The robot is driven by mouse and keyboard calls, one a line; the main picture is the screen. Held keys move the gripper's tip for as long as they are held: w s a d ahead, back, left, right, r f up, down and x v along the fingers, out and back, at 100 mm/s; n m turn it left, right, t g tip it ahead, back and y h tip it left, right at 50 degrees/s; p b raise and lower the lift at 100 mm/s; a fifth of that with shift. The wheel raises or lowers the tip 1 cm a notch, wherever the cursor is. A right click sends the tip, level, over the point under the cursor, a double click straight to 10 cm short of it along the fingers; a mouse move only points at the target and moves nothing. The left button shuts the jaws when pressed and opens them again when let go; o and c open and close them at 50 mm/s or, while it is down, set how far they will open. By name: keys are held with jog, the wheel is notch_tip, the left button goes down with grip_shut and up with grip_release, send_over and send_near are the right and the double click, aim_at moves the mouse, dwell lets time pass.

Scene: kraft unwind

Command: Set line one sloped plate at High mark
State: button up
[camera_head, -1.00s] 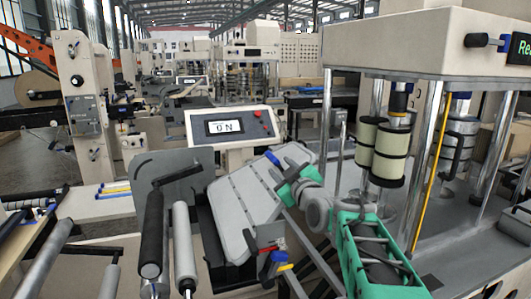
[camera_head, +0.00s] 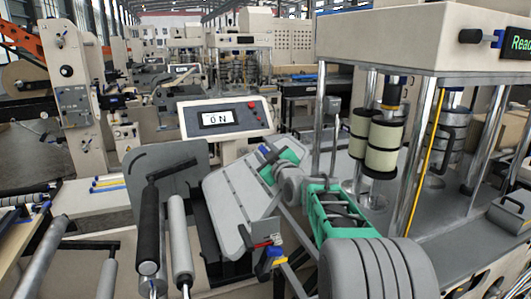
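My gripper (camera_head: 272,156), green with dark and blue parts, is at the plate's upper right edge. Its fingertips are small and partly hidden, so I cannot tell whether they are open or shut, or touch the plate. A red lever (camera_head: 265,242) and a blue-and-yellow handle (camera_head: 272,258) sit at the plate's lower right corner. I cannot read any High mark.
The ON display (camera_head: 218,118) stands behind the plate. A black roller (camera_head: 150,225) and a grey roller (camera_head: 181,240) stand upright to the left. A press with steel posts (camera_head: 420,150) and cream rollers (camera_head: 382,145) is close on the right, beside my arm.

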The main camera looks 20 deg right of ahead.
grip_shut()
dwell(1.1)
